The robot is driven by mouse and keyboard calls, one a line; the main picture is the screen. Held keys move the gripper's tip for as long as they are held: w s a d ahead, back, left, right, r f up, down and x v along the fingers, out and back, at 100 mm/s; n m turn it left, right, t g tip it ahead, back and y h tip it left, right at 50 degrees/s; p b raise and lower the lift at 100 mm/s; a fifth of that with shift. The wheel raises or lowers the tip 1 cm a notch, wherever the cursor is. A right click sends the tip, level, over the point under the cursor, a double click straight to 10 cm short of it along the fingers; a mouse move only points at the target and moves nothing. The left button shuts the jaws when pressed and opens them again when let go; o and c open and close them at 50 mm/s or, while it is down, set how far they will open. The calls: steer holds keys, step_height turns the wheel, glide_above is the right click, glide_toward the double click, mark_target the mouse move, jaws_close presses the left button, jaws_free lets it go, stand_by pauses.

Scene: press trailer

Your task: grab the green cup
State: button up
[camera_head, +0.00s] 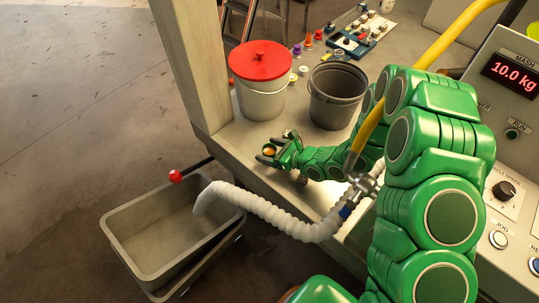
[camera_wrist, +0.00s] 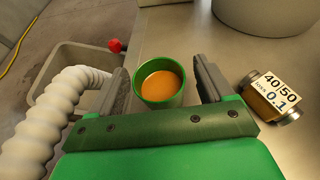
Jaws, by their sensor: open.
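The green cup (camera_wrist: 143,82) holds an orange liquid and stands upright on the grey counter in the wrist view. My gripper (camera_wrist: 161,66) is open, with one finger on each side of the cup. A small gap shows between the cup and each finger. In the camera_head view, my gripper (camera_head: 277,152) is low over the counter's front edge. There the cup shows mostly as its orange contents (camera_head: 269,151) between the fingers; its sides are largely hidden.
A small labelled jar (camera_wrist: 268,98) lies right of the gripper. A bucket with a red lid (camera_head: 262,97) and an open dark bucket (camera_head: 336,98) stand behind. A white hose (camera_head: 265,207) and a grey bin (camera_head: 122,226) are at the front left.

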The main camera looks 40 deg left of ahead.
steer(key=shift+x, duration=1)
steer(key=c, duration=1.1)
